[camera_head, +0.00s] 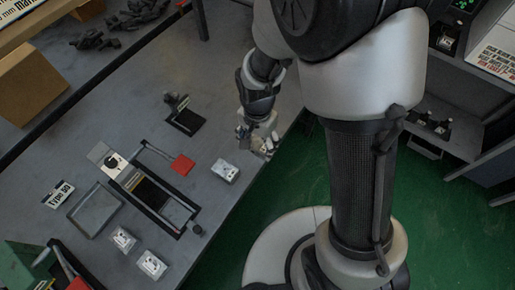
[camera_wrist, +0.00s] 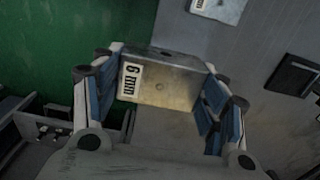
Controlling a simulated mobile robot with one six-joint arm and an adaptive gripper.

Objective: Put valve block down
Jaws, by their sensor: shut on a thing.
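My gripper (camera_head: 262,143) is over the right edge of the grey workbench in the head view, mostly below my arm. In the wrist view my gripper (camera_wrist: 163,100) has its blue-padded fingers on both sides of a metallic valve block (camera_wrist: 165,85) with a white label reading "6". The fingers are shut on it. In the head view the held block is small and partly hidden by the fingers. Another valve block (camera_head: 225,171) lies on the bench just left of my gripper; it also shows at the top of the wrist view (camera_wrist: 220,8).
Two more valve blocks (camera_head: 124,239) (camera_head: 151,264) lie near the front of the workbench (camera_head: 235,215). Green floor (camera_head: 290,190) lies beyond the bench edge.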

